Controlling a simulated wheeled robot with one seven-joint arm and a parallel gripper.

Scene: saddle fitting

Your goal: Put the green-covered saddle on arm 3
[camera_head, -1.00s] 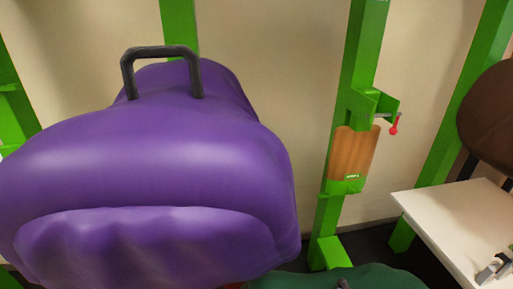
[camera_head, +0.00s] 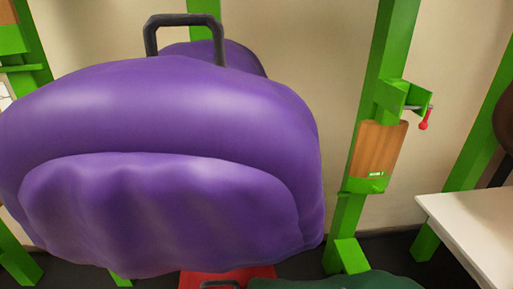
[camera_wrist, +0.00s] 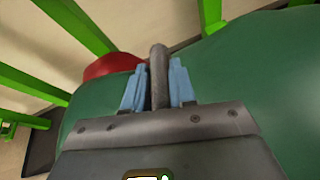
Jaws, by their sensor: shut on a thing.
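The green-covered saddle (camera_head: 345,283) shows only as a strip at the bottom edge of the head view. In the wrist view its green cover (camera_wrist: 235,75) fills much of the picture. My gripper (camera_wrist: 158,85) has its two blue fingers on either side of the saddle's dark handle (camera_wrist: 158,65) and is shut on it. My gripper does not show in the head view. A wooden arm (camera_head: 378,150) sits on a green post right of centre, with a small label too small to read, so I cannot tell which number it is.
A purple-covered saddle (camera_head: 170,130) with a dark handle (camera_head: 185,20) fills the left. A red thing (camera_head: 250,272) shows below it. A green bracket with a red-ended screw (camera_head: 424,120) is above the wooden arm. A white table (camera_head: 475,215) stands at the right.

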